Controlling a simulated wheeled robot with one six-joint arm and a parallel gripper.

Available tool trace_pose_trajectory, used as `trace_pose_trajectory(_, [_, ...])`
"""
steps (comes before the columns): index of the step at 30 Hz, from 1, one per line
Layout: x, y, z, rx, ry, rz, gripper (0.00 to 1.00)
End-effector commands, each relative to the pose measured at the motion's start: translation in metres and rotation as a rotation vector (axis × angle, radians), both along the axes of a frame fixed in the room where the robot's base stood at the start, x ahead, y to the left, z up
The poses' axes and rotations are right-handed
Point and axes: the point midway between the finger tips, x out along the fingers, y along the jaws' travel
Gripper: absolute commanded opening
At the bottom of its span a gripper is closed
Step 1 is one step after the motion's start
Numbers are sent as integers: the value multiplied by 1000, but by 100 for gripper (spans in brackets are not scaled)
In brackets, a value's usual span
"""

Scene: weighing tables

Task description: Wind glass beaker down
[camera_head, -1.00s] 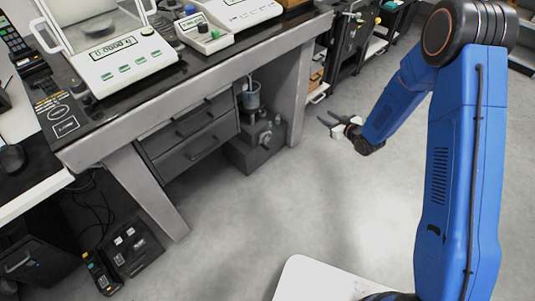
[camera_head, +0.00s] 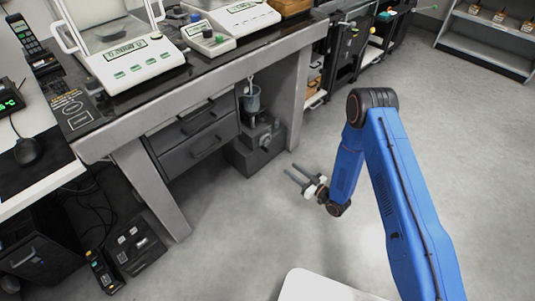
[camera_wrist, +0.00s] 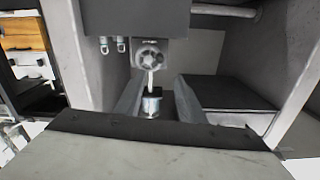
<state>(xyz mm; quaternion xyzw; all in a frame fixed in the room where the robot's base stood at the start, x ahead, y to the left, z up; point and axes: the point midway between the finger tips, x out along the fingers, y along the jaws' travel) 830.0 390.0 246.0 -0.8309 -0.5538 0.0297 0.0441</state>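The glass beaker (camera_head: 250,99) is in the knee space under the weighing table, above a dark grey device (camera_head: 258,145) on the floor. The device has a round knob (camera_head: 265,141) on its front. My gripper (camera_head: 291,171) is low in front of the device, apart from it, with its two fingers apart and nothing between them. The wrist view looks upside down. There the knob (camera_wrist: 150,56) is ahead of the fingers, and what seems to be the beaker (camera_wrist: 152,105) shows small between them. The beaker's contents are not clear.
Drawers (camera_head: 195,138) and the table's grey legs (camera_head: 152,190) bound the knee space. Balances (camera_head: 130,60) stand on the table top. A black box (camera_head: 137,247) lies on the floor at left. The floor around my gripper is clear.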

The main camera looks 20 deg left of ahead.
Motion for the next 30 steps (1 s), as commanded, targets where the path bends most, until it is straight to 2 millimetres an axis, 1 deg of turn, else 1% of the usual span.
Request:
trace_pose_trajectory(5, [5, 14, 0, 2, -2, 2, 36])
trace_pose_trajectory(24, [48, 116, 0, 1, -3, 2, 36])
trace_pose_trajectory(30, [59, 143, 0, 1, -3, 2, 36])
